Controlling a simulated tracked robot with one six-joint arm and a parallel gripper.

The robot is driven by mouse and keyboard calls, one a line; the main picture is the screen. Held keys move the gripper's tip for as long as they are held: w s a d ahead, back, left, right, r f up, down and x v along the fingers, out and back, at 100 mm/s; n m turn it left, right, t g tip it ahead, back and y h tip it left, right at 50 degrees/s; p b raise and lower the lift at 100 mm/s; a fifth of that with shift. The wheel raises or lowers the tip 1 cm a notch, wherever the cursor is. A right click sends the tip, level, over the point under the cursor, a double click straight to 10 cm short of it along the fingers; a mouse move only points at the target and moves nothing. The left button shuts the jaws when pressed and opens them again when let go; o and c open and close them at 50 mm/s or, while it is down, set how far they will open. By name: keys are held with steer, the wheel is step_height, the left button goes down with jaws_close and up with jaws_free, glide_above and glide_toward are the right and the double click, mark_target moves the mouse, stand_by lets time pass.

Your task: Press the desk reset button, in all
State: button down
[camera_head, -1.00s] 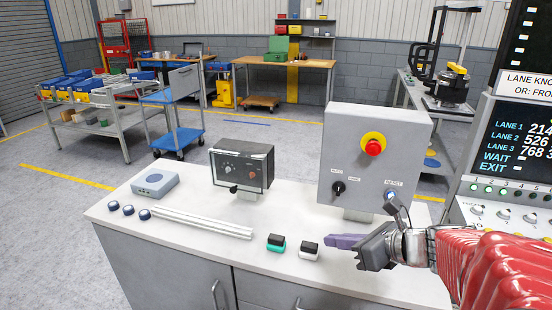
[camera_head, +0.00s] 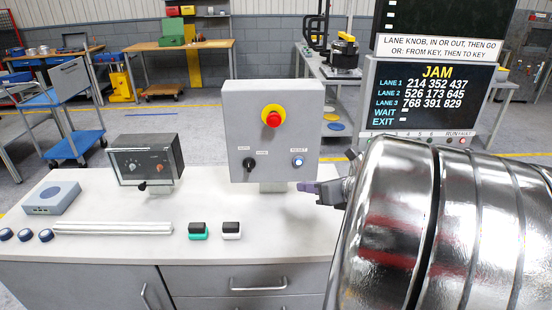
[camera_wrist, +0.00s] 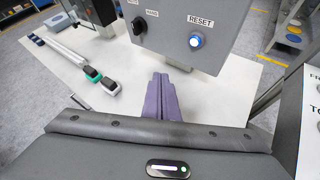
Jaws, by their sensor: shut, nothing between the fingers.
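The reset button (camera_head: 298,162) is a small round button glowing blue-white under a RESET label, low on the right of the grey control box (camera_head: 241,113). It also shows in the wrist view (camera_wrist: 196,41), above and right of my fingertips. My gripper (camera_head: 303,188) is shut and empty, its purple fingers pointing left, just below the box's lower right corner in the head view. In the wrist view the fingers (camera_wrist: 160,84) lie together and point at the box. They look apart from the button.
The box also carries a red mushroom button (camera_head: 272,118) on a yellow ring and a black selector knob (camera_head: 249,164). A dark meter box (camera_head: 146,160), white bars (camera_head: 112,228) and two small rocker blocks lie left on the white desk (camera_head: 270,215). A screen (camera_head: 434,97) reads JAM.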

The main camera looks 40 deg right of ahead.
steer(key=w+d, duration=0.4)
steer(key=w, duration=0.3)
steer(key=shift+d, duration=0.35)
steer(key=shift+w+d, duration=0.5)
steer(key=shift+w, duration=0.1)
stand_by(3.1)
stand_by(0.3)
steer(key=shift+s+a, duration=0.5)
steer(key=shift+s, duration=0.25)
steer(key=shift+s, duration=0.1)
steer(key=shift+s+a, duration=0.7)
steer(key=shift+s, duration=0.3)
steer(key=shift+s+a, duration=0.7)
steer(key=shift+s, duration=0.25)
